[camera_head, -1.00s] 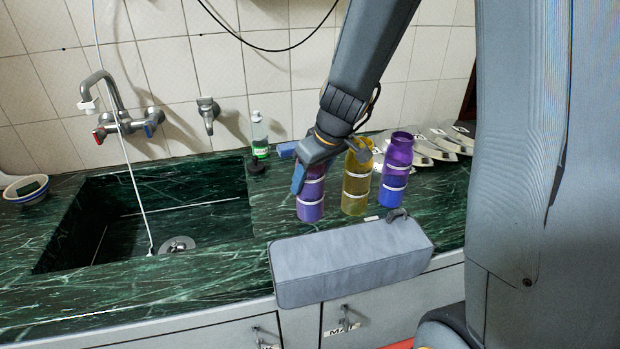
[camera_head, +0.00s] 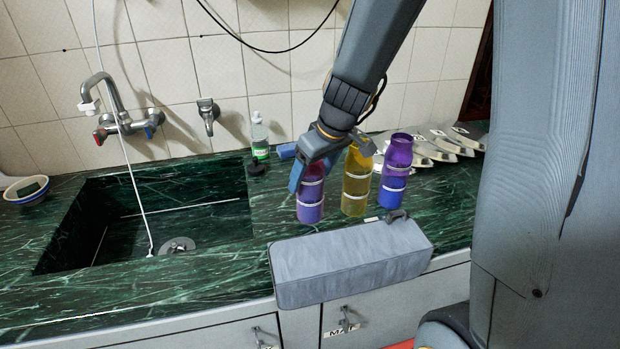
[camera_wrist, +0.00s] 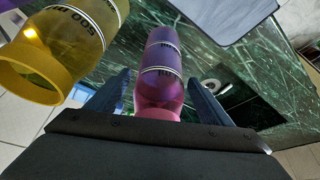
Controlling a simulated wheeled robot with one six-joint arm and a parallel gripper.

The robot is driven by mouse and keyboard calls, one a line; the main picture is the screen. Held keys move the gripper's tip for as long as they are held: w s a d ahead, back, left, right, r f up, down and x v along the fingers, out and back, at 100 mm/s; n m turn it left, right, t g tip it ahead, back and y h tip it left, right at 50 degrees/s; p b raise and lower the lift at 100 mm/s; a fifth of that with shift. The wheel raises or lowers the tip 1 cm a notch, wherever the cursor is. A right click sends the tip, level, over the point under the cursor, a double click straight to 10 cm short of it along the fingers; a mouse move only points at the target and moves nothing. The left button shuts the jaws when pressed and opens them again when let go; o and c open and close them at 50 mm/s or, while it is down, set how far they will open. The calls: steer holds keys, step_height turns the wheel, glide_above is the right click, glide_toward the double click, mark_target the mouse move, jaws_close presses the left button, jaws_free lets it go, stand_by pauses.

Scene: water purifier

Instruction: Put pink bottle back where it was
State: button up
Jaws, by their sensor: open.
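The pink bottle (camera_head: 311,205), pink at the top and purple lower down with pale bands, stands upright on the green counter, leftmost of three bottles in the head view. My gripper (camera_head: 309,180) is at its upper part. In the wrist view the bottle (camera_wrist: 160,75) lies between my two spread fingers (camera_wrist: 160,88), with gaps visible on both sides. My gripper is open. The bottle's top is partly hidden by my gripper in the head view.
A yellow bottle (camera_head: 355,190) stands close on the right, then a purple-blue bottle (camera_head: 396,170). A grey box-shaped bag (camera_head: 350,262) lies in front. The sink (camera_head: 150,215) is on the left. A soap bottle (camera_head: 260,138) and a small blue object (camera_head: 287,151) are behind.

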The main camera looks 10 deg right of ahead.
steer(key=v, duration=1)
steer(key=s+d+f+m+g+h, duration=0.1)
steer(key=s+f+m, duration=0.4)
steer(key=s+f, duration=0.7)
steer(key=shift+s+d+g+h+b, duration=0.2)
steer(key=shift+s+g+h+b, duration=0.25)
steer(key=shift+s+g, duration=0.75)
steer(key=shift+r, duration=0.1)
